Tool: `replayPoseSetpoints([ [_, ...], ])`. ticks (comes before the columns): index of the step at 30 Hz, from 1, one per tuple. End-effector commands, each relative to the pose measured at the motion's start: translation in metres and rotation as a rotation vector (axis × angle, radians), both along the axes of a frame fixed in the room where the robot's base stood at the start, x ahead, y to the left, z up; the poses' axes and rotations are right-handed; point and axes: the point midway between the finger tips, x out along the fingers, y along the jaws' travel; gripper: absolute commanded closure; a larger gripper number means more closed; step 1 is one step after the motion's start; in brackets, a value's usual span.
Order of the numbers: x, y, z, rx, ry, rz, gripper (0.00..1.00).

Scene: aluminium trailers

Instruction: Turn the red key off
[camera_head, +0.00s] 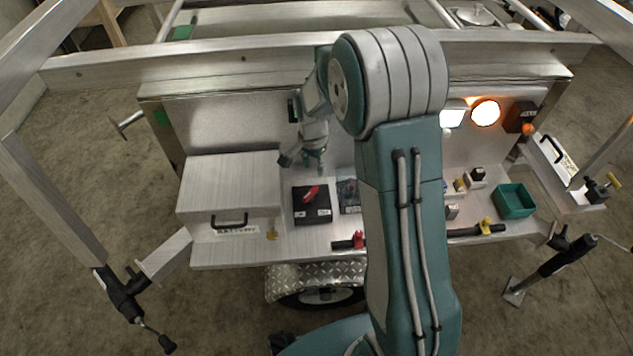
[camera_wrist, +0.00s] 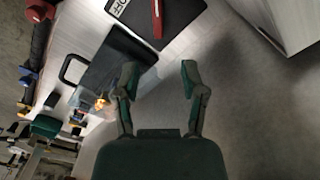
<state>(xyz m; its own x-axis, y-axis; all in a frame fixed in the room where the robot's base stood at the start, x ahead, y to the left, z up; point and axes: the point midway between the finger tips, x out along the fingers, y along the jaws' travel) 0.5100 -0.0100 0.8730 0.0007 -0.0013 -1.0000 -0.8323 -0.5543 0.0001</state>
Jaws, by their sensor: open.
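The red key (camera_head: 311,194) sits on a black switch box (camera_head: 312,212) on the trailer's metal shelf, just right of the battery box. In the wrist view the red key (camera_wrist: 156,14) shows at the top, on the dark box (camera_wrist: 143,42) with part of a white label. My gripper (camera_head: 304,160) is above the shelf, behind the switch box in the head view. In the wrist view my gripper (camera_wrist: 160,75) is open, with its fingers apart and nothing between them. It is apart from the key.
A metal battery box (camera_head: 228,180) with a black handle stands left of the switch box. A dark panel (camera_head: 348,195) lies to its right. A green bin (camera_head: 513,201), small switches and a bright lamp (camera_head: 485,113) are farther right. A red-tipped bar (camera_head: 350,242) runs along the shelf front.

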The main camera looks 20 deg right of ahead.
Motion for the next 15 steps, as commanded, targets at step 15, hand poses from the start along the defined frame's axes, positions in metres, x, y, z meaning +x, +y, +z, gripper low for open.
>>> replayPoseSetpoints([
  [15, -0.001, -0.002, -0.088, 0.002, 0.004, 0.001, 0.46],
])
